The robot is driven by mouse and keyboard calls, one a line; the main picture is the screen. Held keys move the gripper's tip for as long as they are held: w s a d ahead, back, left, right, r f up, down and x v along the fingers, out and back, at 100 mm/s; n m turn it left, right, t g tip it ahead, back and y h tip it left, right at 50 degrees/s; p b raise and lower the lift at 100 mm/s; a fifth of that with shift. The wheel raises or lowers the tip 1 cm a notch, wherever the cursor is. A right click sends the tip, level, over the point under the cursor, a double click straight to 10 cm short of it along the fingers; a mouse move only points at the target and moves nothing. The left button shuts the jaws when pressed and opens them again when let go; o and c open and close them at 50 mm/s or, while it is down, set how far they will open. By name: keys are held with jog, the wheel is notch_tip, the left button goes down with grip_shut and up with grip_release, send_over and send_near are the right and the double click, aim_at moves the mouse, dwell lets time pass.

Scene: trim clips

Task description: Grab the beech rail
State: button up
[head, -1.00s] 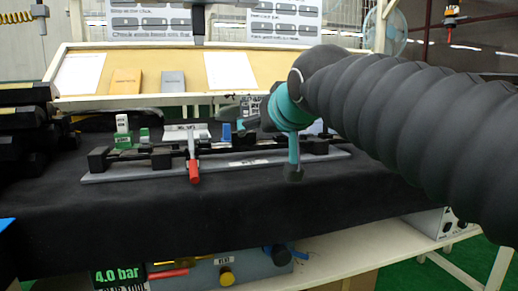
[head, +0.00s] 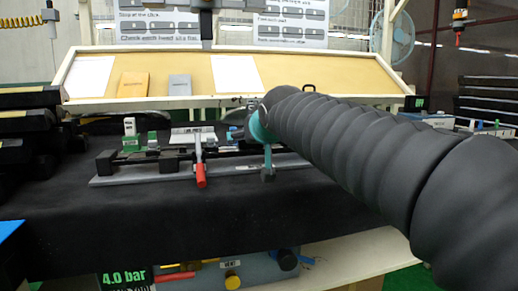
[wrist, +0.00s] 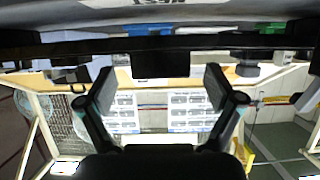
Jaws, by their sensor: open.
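I cannot make out a beech-coloured rail in either view. A fixture with a grey base plate (head: 125,181) lies on the black-covered table, with a dark bar, black blocks and a red-handled clamp (head: 200,172) on it. My gripper (head: 268,174) hangs at the right part of the fixture in the head view, largely hidden by my arm. In the wrist view my gripper (wrist: 160,88) shows two fingers spread wide with nothing between them. A dark bar (wrist: 150,44) crosses the upside-down wrist picture just past the fingertips.
A tilted beech-coloured board (head: 300,78) with papers and two small booklets stands behind the fixture. Black stacked parts (head: 30,125) are at the left, more dark stacks (head: 487,105) at the right. The cloth before the fixture (head: 150,225) is bare.

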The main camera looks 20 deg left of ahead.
jog(key=shift+x, duration=1.2)
jog(key=c, duration=1.5)
jog(key=shift+r, duration=0.15)
